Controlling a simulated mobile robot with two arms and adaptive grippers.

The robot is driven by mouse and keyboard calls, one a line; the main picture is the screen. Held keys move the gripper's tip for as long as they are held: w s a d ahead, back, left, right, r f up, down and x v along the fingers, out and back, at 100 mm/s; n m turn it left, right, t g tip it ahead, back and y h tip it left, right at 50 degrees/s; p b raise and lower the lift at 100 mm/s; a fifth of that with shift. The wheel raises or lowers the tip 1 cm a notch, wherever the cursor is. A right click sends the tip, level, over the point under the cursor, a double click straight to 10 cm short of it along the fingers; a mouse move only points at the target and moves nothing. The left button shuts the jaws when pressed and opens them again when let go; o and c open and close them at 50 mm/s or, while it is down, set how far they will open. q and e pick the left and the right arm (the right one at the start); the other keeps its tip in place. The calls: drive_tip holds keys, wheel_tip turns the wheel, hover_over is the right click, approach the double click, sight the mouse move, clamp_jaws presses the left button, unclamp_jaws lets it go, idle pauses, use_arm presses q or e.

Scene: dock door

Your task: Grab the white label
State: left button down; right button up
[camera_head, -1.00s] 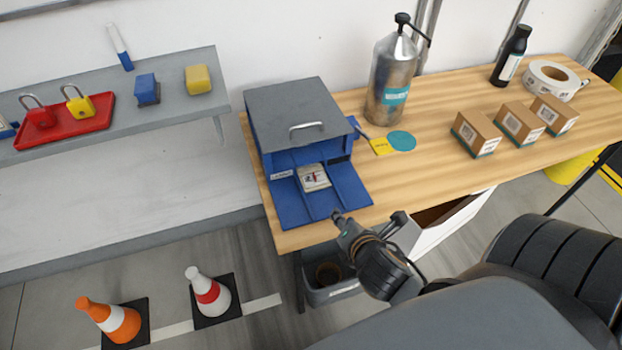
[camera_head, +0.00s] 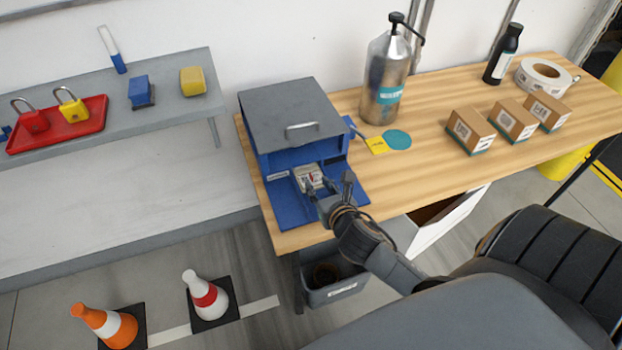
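A small stack of white labels (camera_head: 307,174) with dark and red print lies in the open front of a blue box (camera_head: 290,208) with a grey lid, on the wooden bench. My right gripper (camera_head: 329,182) is over the box's front tray, at the near right side of the stack. Its two fingers are spread apart with nothing seen between them. One finger overlaps the stack's near edge in the picture; I cannot tell whether it touches. My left gripper is not in view.
A metal pump can (camera_head: 391,80), a yellow tag (camera_head: 376,145) and a teal disc (camera_head: 397,139) are right of the box. Several cartons, a black bottle (camera_head: 503,55) and a white roll (camera_head: 540,76) stand farther right. A grey shelf (camera_head: 170,110) is at left.

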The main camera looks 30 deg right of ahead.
sight(311, 174)
drive_tip(key=shift+x, duration=2.75)
drive_tip(key=shift+w+r, duration=0.1)
drive_tip(key=shift+r, duration=0.15)
clamp_jaws()
